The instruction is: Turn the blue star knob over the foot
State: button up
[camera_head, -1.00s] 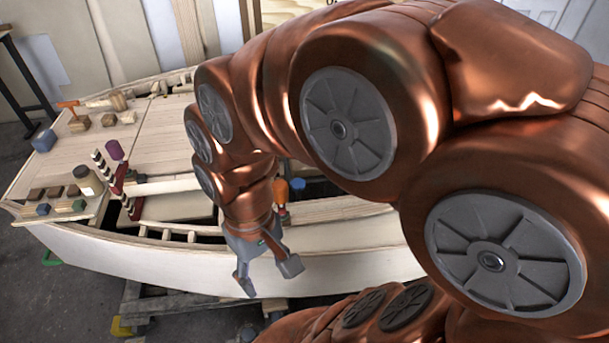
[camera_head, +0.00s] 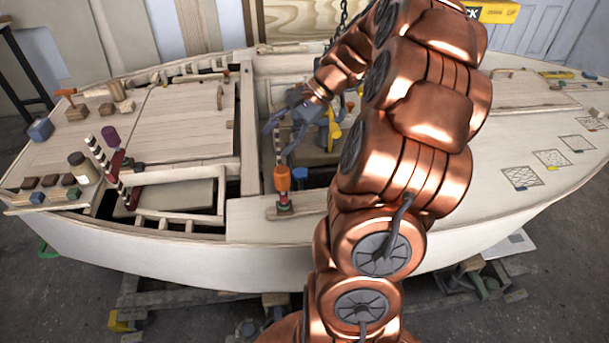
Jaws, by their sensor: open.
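A small blue piece (camera_head: 300,175) shows just right of an orange handle (camera_head: 282,179) at the cockpit's near edge. It is too small to tell whether it is the star knob. The orange handle stands upright over a small dark and red base (camera_head: 284,204) on the pale deck; I cannot make out a foot for certain. My gripper (camera_head: 278,144) is open, with grey fingers pointing down and left. It is above and beyond the orange handle, over the cockpit opening, and appears empty.
On the left stand a red clamp (camera_head: 117,175) with striped bars, a purple handle (camera_head: 109,134), a jar (camera_head: 80,168) and several small blocks. Yellow and blue items (camera_head: 333,130) lie in the cockpit near my gripper. The right deck carries flat hatched patches (camera_head: 521,177).

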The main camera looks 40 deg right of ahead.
jog(key=d+f+m+t, duration=0.1)
jog(key=d+m+t, duration=0.1)
jog(key=d, duration=0.4)
jog(key=m+t+p, duration=0.2)
jog(key=m+t, duration=0.4)
jog(key=m, duration=0.6)
send_near(301, 172)
jog(key=w, duration=0.1)
jog(key=shift+m+g, duration=0.3)
jog(key=shift+p+x, duration=1.05)
jog(key=shift+x, duration=3.15)
jog(key=shift+a, duration=0.1)
jog(key=shift+r, duration=0.1)
grip_shut()
